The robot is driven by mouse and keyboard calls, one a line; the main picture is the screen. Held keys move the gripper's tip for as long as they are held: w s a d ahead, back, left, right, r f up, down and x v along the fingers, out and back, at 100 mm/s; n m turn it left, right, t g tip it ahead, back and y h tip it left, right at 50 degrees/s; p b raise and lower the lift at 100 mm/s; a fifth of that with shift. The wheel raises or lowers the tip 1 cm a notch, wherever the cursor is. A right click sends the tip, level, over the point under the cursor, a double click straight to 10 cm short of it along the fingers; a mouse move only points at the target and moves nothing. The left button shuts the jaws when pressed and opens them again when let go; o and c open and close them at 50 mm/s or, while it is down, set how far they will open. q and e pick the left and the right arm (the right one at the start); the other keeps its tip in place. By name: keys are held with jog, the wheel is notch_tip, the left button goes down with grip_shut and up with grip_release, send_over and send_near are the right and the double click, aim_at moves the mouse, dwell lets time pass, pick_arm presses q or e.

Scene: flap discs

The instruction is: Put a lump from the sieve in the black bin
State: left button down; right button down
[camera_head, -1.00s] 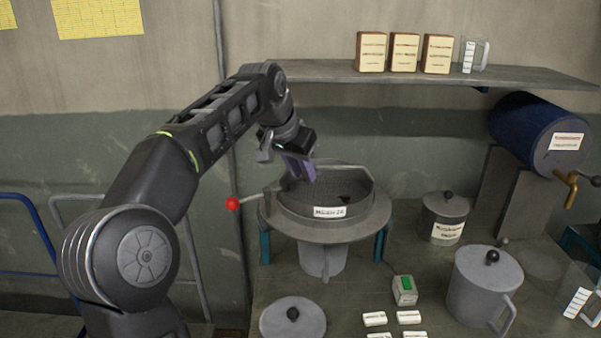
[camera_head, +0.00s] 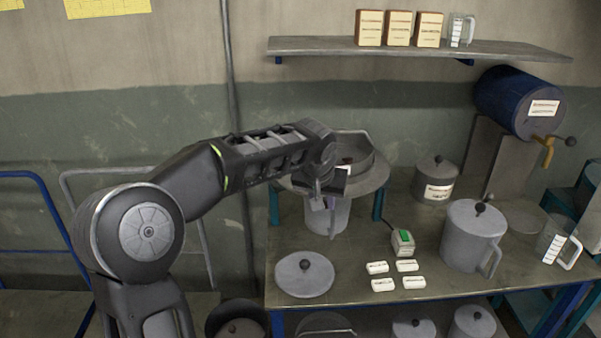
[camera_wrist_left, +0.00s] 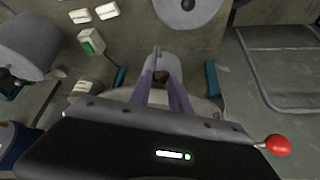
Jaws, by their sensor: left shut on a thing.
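My left gripper (camera_wrist_left: 163,92) is shut on a small dark brown lump (camera_wrist_left: 161,77), seen between the purple fingertips in the left wrist view. In the head view my left gripper (camera_head: 322,198) is in front of the sieve stand, and the lump cannot be made out there. The round grey sieve (camera_head: 362,165) is partly hidden behind my arm; a dark spot in it may be another lump. A dark round container (camera_head: 212,318), perhaps the black bin, is low at the bottom edge, with something brownish inside. My right gripper is not in view.
A flat grey lid (camera_head: 305,275), several white labelled blocks (camera_head: 383,285), a green-screened device (camera_head: 403,242) and lidded pots (camera_head: 472,238) stand on the bench. More vessels (camera_head: 415,328) are below its front edge.

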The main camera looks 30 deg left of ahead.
pick_arm(q)
jog(key=s+d+f+m+h, duration=0.1)
jog(key=d+f, duration=0.3)
jog(key=d, duration=0.4)
jog(key=s+d+f+m+h, duration=0.1)
jog(key=s+d+f+m, duration=0.1)
jog(key=d+f, duration=0.3)
jog(key=d, duration=0.3)
jog(key=shift+f, duration=0.2)
